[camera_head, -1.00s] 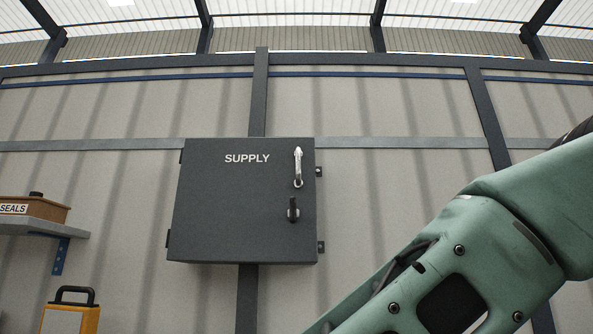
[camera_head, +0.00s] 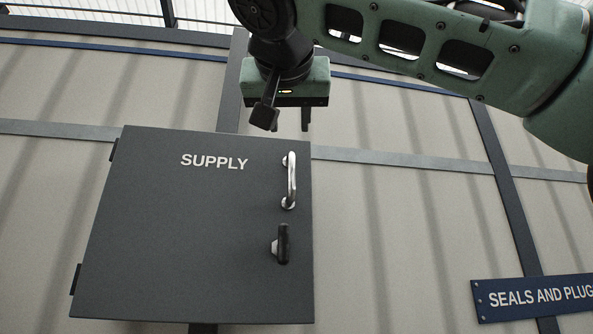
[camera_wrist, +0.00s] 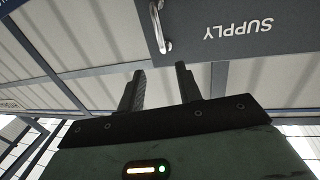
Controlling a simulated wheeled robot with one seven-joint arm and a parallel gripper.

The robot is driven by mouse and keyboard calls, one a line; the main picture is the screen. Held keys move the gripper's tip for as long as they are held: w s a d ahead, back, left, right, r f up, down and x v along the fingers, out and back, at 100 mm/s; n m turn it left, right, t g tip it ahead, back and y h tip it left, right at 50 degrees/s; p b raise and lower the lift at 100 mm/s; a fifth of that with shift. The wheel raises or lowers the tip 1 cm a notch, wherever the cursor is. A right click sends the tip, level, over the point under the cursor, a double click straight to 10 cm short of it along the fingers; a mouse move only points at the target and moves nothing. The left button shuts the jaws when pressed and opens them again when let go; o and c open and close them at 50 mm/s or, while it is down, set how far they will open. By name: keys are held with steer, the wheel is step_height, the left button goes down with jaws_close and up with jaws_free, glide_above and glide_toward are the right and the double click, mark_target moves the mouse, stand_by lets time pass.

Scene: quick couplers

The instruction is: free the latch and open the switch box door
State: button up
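The dark grey switch box (camera_head: 180,240), lettered SUPPLY, hangs on the wall with its door shut and hinges at the left. A chrome pull handle (camera_head: 291,182) sits near the door's right edge. Below it is the black latch lever (camera_head: 283,243), upright on its pivot. My gripper (camera_head: 285,118) is above the box's top right, empty, its two fingers apart and pointing down. In the wrist view the open fingers (camera_wrist: 160,78) face the box, with the chrome handle (camera_wrist: 162,30) beyond them and not touched. The latch is out of the wrist view.
A blue sign (camera_head: 535,297) reading SEALS AND PLUG, cut off by the frame, is at the lower right. Dark wall posts and rails run behind the box. The space in front of the door and to its right looks clear.

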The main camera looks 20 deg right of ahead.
mark_target(292, 164)
steer(key=p+x, duration=0.5)
steer(key=x, duration=1)
steer(key=shift+w, duration=0.2)
steer(key=shift+w+d+f+p, duration=0.1)
steer(key=shift+w+d+p, duration=0.05)
steer(key=shift+w+p, duration=0.15)
steer(key=shift+w+d+p, duration=0.15)
steer(key=shift+w, duration=0.25)
steer(key=shift+c, duration=0.3)
jaws_close()
